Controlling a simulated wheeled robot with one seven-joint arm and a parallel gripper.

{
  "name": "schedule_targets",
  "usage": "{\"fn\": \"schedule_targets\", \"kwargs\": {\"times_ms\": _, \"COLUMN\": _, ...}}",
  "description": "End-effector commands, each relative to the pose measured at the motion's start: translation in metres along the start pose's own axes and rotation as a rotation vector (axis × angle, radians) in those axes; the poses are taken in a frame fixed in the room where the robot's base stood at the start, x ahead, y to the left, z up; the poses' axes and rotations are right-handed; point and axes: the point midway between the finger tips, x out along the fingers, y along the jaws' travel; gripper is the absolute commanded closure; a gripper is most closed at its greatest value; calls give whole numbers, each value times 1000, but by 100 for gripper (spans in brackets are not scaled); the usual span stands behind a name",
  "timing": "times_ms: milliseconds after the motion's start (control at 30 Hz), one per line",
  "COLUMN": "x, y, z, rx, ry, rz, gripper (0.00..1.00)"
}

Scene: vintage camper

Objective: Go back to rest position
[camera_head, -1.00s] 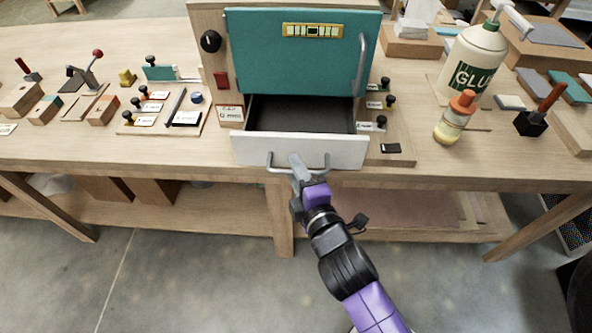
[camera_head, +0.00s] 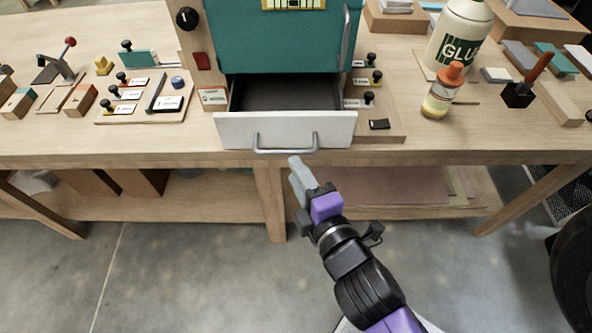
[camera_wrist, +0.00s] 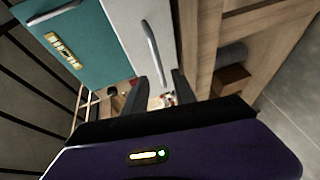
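My gripper (camera_head: 299,172) is in front of the bench edge, just below and to the right of the drawer handle (camera_head: 287,150), apart from it. In the wrist view, the two dark fingers of my gripper (camera_wrist: 160,80) stand apart with nothing held between them. The white-fronted drawer (camera_head: 230,130) is pulled out under the teal cabinet door (camera_head: 275,45), and its dark inside looks empty. In the wrist view, the drawer front (camera_wrist: 125,25) and its handle (camera_wrist: 151,42) lie ahead of the fingers.
The wooden bench (camera_head: 60,150) has stamps on a board (camera_head: 180,103) at left. A glue bottle (camera_head: 462,35), an orange-capped bottle (camera_head: 441,92) and a brush in a black holder (camera_head: 518,95) stand at right. Bench legs (camera_head: 270,205) and a lower shelf (camera_head: 220,208) are below. Open floor lies in front.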

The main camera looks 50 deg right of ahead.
Motion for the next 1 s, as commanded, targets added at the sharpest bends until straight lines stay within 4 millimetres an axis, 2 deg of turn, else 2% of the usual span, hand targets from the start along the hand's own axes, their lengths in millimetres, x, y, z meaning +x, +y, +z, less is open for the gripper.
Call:
{"fn": "schedule_targets", "kwargs": {"times_ms": 567, "x": 0, "y": 1, "z": -1, "rx": 30, "ry": 2, "rz": 3, "gripper": 68}}
{"fn": "schedule_targets", "kwargs": {"times_ms": 667, "x": 0, "y": 7, "z": -7, "rx": 143, "ry": 30, "rz": 26, "gripper": 68}}
{"fn": "schedule_targets", "kwargs": {"times_ms": 767, "x": -4, "y": 15, "z": -12, "rx": 348, "ry": 78, "rz": 51, "gripper": 68}}
{"fn": "schedule_targets", "kwargs": {"times_ms": 867, "x": -23, "y": 12, "z": -18, "rx": 597, "ry": 145, "rz": 35, "gripper": 68}}
{"fn": "schedule_targets", "kwargs": {"times_ms": 1000, "x": -64, "y": 1, "z": -23, "rx": 959, "ry": 241, "rz": -46, "gripper": 68}}
